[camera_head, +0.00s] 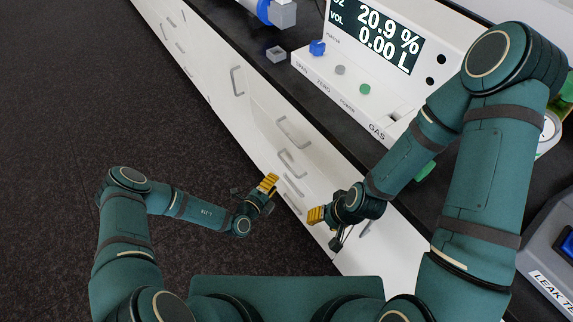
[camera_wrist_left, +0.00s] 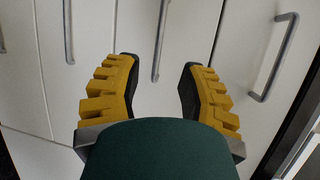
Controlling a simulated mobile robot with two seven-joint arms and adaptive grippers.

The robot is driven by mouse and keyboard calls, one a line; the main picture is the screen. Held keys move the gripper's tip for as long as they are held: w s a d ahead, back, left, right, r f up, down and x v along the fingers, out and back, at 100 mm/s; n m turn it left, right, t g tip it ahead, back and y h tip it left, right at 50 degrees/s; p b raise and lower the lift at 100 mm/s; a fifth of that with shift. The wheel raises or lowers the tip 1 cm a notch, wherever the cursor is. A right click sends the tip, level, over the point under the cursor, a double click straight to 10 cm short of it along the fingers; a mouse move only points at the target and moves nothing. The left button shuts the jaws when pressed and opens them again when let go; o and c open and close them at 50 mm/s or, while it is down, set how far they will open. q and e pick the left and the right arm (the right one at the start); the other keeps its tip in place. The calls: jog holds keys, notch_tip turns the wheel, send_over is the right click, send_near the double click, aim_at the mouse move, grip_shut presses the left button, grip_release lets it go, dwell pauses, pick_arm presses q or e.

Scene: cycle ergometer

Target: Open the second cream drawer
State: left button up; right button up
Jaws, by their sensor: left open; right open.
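The cream drawer fronts (camera_head: 262,120) run along the cabinet below the dark counter, each with a grey bar handle. A column of handles shows in the head view, with an upper handle (camera_head: 293,131), one below it (camera_head: 291,163) and smaller ones lower down. All fronts look shut and flush. My left gripper (camera_head: 268,186) is open and empty, just left of the lower handles. In the left wrist view its yellow fingers (camera_wrist_left: 160,78) are spread, with one handle (camera_wrist_left: 161,38) showing between them; contact cannot be told. My right gripper (camera_head: 317,215) is open beside the cabinet front.
More handles flank the fingers in the left wrist view, at left (camera_wrist_left: 68,32) and right (camera_wrist_left: 284,55). The dark counter (camera_head: 325,105) carries a white gas panel (camera_head: 375,75) and a grey leak-test box (camera_head: 550,245). The dark floor (camera_head: 90,90) at left is clear.

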aim_at(287, 165)
pick_arm(q)
jog(key=b+x, duration=0.2)
jog(key=x, duration=0.8)
jog(key=shift+w+d+f, duration=0.1)
jog(key=shift+c, duration=0.4)
grip_shut()
